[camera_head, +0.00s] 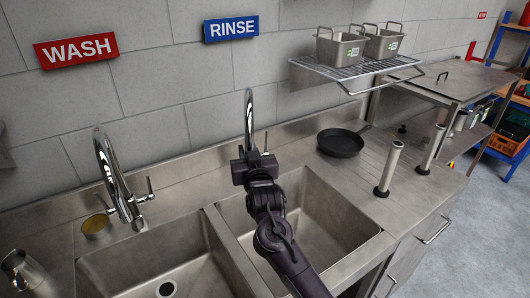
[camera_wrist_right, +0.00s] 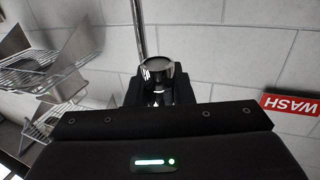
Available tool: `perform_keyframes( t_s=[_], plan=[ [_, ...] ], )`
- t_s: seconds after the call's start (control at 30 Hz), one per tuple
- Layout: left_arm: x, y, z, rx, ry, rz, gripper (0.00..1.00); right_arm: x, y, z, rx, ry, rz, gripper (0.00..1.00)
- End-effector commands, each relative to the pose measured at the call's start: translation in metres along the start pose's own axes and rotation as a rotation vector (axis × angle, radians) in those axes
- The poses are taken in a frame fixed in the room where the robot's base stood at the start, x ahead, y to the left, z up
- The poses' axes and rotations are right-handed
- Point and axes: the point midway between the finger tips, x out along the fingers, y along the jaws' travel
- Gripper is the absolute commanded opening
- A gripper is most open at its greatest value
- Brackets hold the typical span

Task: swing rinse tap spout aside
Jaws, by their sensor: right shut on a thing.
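The chrome rinse tap (camera_head: 249,112) rises behind the right-hand basin, below the blue RINSE sign (camera_head: 231,29). Its spout looks nearly edge-on from the head, and my gripper hides its lower part. My right gripper (camera_head: 254,167) is at the spout, above the back of the rinse basin (camera_head: 325,225). In the right wrist view, my right gripper (camera_wrist_right: 159,92) is shut on the chrome spout end (camera_wrist_right: 157,70), with a finger on each side. A thin upright chrome tube (camera_wrist_right: 138,28) shows behind it. My left gripper is not in view.
The wash tap (camera_head: 112,175) stands at left by the wash basin (camera_head: 165,255). A black pan (camera_head: 340,142) and two upright posts (camera_head: 389,168) (camera_head: 431,150) stand on the right counter. A wire shelf (camera_head: 350,71) with metal containers hangs above. A metal jug (camera_head: 25,272) is at lower left.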

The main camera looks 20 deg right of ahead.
Motion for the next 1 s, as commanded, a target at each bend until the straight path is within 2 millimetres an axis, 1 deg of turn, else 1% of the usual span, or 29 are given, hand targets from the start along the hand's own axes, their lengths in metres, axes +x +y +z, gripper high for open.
perform_keyframes(
  t_s=[0.03,0.13,0.27,0.4,0.6,0.97,1.0],
  plan=[
    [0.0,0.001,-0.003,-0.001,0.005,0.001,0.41,0.002,-0.008,-0.002,0.0,0.002,-0.003,0.0],
    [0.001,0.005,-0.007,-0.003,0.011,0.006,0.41,0.005,-0.02,-0.002,-0.001,0.003,-0.003,0.0],
    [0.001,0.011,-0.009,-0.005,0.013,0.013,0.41,0.01,-0.032,-0.002,-0.002,0.004,-0.002,0.0],
    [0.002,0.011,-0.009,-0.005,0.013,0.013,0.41,0.013,-0.04,-0.003,-0.003,0.004,-0.001,0.0],
    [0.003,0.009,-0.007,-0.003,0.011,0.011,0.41,0.015,-0.044,-0.003,-0.003,0.004,-0.001,0.0],
    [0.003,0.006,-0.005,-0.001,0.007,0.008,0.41,0.016,-0.044,-0.004,-0.003,0.006,-0.001,0.0],
    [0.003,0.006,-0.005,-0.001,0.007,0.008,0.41,0.016,-0.044,-0.004,-0.003,0.006,-0.001,0.22]
  ],
)
